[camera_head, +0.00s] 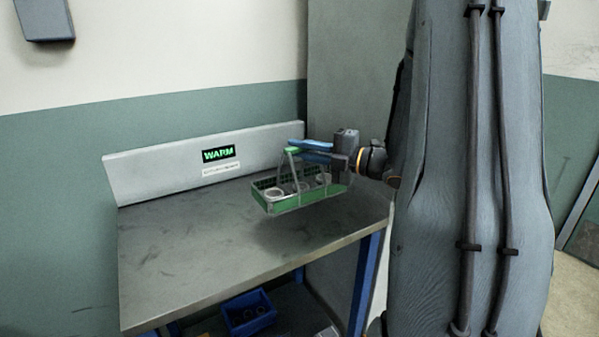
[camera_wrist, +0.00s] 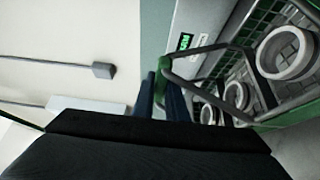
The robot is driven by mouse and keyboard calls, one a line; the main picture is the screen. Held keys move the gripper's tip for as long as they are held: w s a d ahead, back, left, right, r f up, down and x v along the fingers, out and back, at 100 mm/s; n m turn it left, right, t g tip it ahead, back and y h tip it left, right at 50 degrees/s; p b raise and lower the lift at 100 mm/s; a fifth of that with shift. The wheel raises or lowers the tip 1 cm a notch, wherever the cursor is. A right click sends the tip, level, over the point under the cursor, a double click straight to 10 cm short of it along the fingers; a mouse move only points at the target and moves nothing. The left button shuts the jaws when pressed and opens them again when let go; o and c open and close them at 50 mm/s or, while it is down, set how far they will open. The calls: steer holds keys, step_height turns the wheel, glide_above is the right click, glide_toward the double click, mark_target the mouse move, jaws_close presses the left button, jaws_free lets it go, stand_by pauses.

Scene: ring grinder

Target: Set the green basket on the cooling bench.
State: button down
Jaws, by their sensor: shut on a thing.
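The green basket (camera_head: 268,206) has mesh walls, a tall handle and grey rings in compartments; it also shows at the right of the wrist view (camera_wrist: 292,107). My gripper (camera_head: 298,150) comes from the right and is shut on the green grip at the top of the basket handle. Its blue fingers (camera_wrist: 160,98) show in the wrist view. The basket hangs roughly level over the right part of a grey metal bench (camera_head: 180,255) with a backboard sign reading WARM (camera_head: 218,153). A shadow lies under the basket, which seems a little above the top.
The left and front of the bench top are bare. The backboard (camera_head: 140,178) stands close behind the basket. A blue bin (camera_head: 248,312) with rings sits on the shelf below. A grey panel (camera_head: 350,60) rises behind the bench's right end.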

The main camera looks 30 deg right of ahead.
steer(key=shift+f, duration=2.6)
steer(key=c, duration=1.8)
jaws_free()
steer(key=shift+o, duration=0.2)
steer(key=shift+s+d, duration=0.15)
steer(key=shift+s, duration=0.05)
steer(key=b+v, duration=0.1)
steer(key=v, duration=1)
steer(key=shift+s, duration=0.3)
steer(key=shift+d, duration=0.1)
